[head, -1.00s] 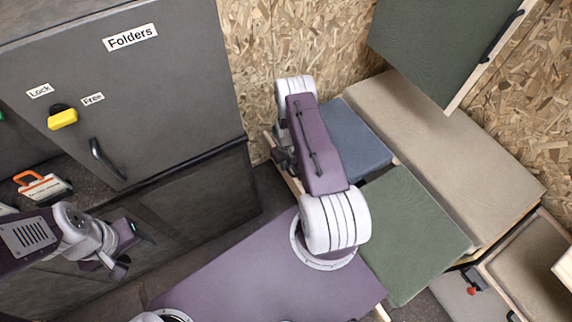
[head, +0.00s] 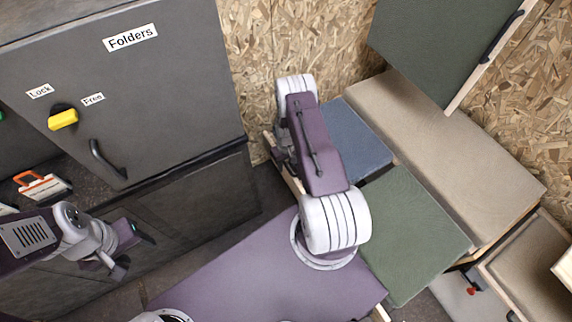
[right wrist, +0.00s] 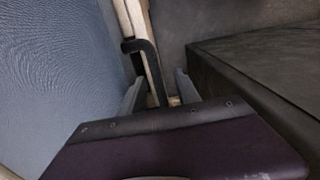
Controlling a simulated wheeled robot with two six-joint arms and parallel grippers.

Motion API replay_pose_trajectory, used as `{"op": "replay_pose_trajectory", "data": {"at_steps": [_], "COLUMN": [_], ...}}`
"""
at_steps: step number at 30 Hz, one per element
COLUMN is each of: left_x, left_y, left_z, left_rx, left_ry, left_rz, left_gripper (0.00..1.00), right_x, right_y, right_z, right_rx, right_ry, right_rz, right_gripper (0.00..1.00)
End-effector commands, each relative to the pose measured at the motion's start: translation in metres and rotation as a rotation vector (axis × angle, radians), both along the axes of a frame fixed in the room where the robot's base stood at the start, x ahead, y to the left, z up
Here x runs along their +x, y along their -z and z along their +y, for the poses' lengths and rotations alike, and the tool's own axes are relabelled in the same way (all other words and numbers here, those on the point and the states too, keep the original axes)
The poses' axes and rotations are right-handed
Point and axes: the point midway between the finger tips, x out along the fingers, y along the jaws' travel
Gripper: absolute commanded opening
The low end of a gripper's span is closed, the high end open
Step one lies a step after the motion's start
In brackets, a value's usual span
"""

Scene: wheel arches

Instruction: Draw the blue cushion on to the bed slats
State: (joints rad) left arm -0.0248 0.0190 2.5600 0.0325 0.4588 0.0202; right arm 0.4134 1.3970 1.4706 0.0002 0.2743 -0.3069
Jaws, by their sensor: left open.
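The blue cushion (head: 358,140) lies against the board wall, partly hidden by my right arm. It also fills the left of the right wrist view (right wrist: 55,75). A black handle (right wrist: 148,62) stands by a pale wooden rail (right wrist: 131,22) beside the cushion. My right gripper (right wrist: 158,92) is at the handle, its fingers apart with the handle's lower part between them. In the head view it is mostly hidden behind my arm. My left gripper (head: 136,253) is open and empty in front of the grey cabinet. I cannot make out the bed slats.
A green cushion (head: 415,230) lies nearer than the blue one, with a dark gap between. A beige cushion (head: 450,150) runs along behind both. The grey cabinet (head: 175,70) stands left. A green panel (head: 440,40) overhangs at upper right.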

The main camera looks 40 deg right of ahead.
Motion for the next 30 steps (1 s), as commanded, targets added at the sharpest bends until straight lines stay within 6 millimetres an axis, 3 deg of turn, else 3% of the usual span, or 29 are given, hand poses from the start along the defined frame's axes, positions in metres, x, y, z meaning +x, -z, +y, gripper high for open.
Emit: {"op": "replay_pose_trajectory", "data": {"at_steps": [6, 12, 17, 30], "left_x": [0.0, 0.0, 0.0, 0.0], "left_y": [-0.01, -0.014, -0.015, -0.015], "left_z": [0.0, 0.0, 0.0, 0.0], "left_rx": [0.0, 0.0, 0.0, 0.0], "left_ry": [0.0, 0.0, 0.0, 0.0], "left_rz": [0.0, 0.0, 0.0, 0.0], "left_gripper": [0.52, 0.52, 0.52, 0.52], "right_x": [0.001, 0.001, 0.0, 0.0], "right_y": [-0.044, -0.076, -0.086, -0.086], "right_z": [0.0, 0.0, 0.0, 0.0], "right_rx": [-0.001, -0.001, 0.0, 0.0], "right_ry": [0.0, 0.0, 0.0, 0.0], "right_rz": [-0.003, -0.002, 0.0, 0.0], "right_gripper": [0.39, 0.39, 0.39, 0.39]}}
